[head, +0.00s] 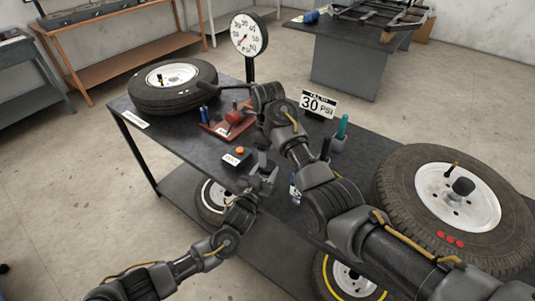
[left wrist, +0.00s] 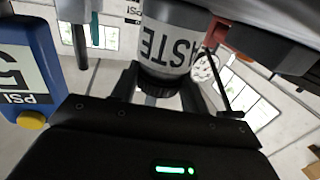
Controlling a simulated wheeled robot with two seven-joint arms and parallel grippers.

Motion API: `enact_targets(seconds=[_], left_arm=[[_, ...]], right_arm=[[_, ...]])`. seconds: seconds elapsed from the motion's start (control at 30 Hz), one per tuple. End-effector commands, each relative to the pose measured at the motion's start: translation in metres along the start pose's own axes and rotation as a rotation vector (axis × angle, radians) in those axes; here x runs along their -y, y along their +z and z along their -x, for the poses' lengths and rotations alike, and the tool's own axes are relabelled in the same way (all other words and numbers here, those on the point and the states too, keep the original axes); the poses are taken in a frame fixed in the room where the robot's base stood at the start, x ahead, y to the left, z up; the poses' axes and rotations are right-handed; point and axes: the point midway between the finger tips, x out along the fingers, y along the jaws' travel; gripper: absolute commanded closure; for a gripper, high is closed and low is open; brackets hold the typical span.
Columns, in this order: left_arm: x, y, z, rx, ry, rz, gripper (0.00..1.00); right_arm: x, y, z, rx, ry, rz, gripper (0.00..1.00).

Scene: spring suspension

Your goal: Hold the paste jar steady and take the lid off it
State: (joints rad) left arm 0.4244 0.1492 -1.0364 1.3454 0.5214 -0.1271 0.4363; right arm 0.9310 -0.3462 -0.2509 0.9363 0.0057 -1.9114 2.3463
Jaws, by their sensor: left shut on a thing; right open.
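The paste jar (left wrist: 166,45) shows upside down in the left wrist view, a grey jar with a white label whose letters "ASTE" are readable. Its dark ribbed lid (left wrist: 153,76) sits between the fingers of my left gripper (left wrist: 163,92), which is shut on it. The lid is against the jar; I cannot tell whether it has turned. In the head view my left gripper (head: 265,176) is over the bench's front edge, and the jar is hard to make out there. My right gripper (head: 222,95) is open and apart from the jar, above the red tray near the left tyre.
The dark bench (head: 180,142) carries a tyre (head: 185,97) at its left end and another tyre (head: 395,180) at its right. A round gauge (head: 249,35), a red tray (head: 218,128), a button box (head: 236,159) and a "30 PSI" sign (head: 318,104) crowd the middle.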

Motion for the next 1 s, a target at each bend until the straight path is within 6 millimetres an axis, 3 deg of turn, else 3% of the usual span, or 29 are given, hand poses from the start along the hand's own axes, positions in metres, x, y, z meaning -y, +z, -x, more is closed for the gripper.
enact_targets(seconds=[0.2, 0.4, 1.0], left_arm=[[0.0, 0.001, 0.0, 0.003, -0.001, -0.001, 1.0], [0.001, 0.001, 0.0, 0.003, -0.001, -0.001, 1.0], [0.001, 0.001, 0.0, 0.003, -0.001, -0.001, 1.0]], right_arm=[[0.0, 0.0, 0.026, 0.001, -0.002, -0.24, 0.35], [0.0, 0.0, 0.026, 0.0, 0.001, -0.275, 0.35], [0.0, 0.0, -0.047, -0.001, 0.001, -0.272, 0.35]])
